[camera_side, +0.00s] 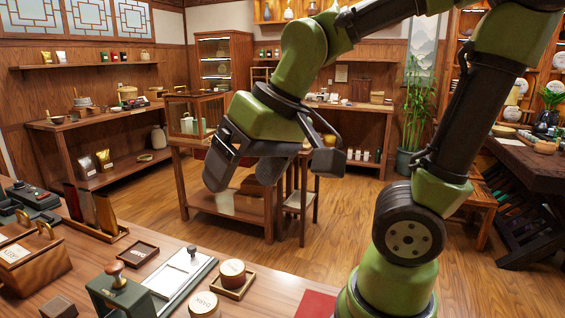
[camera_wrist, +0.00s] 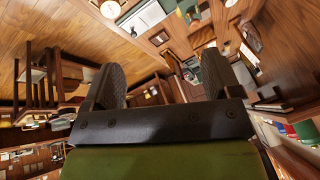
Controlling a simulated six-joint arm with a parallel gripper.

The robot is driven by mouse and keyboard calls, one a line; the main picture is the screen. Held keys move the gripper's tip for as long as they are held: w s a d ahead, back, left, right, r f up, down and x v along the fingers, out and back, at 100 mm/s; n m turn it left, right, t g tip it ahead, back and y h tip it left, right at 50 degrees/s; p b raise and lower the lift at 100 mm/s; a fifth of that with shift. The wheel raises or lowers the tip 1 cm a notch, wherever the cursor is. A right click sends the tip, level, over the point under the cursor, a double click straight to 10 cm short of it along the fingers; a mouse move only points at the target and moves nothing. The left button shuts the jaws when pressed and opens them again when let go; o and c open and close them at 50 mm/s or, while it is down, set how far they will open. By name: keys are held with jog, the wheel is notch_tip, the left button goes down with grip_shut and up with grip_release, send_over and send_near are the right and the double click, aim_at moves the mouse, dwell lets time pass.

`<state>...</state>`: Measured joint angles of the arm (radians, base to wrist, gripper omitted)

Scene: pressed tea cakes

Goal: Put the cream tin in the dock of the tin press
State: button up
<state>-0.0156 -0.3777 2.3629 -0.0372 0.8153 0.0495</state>
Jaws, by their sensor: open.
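My gripper (camera_side: 243,178) is open and empty, held high above and beyond the table. Its two fingers are spread in the wrist view (camera_wrist: 162,68); nothing lies between them.
A wooden box with handles (camera_side: 35,258) stands at left. A red mat (camera_side: 316,305) lies near my base. A display stand (camera_side: 225,200) stands behind.

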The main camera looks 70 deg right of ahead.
jog(key=shift+t+y, duration=0.3)
jog(key=shift+t, duration=0.6)
jog(key=s, duration=0.1)
jog(key=s+r, duration=0.1)
jog(key=s, duration=0.2)
jog(key=shift+s+a+r, duration=0.25)
jog(key=shift+s+r, duration=0.15)
jog(key=shift+o, duration=0.5)
jog(key=shift+s, duration=0.3)
jog(key=shift+w, duration=0.1)
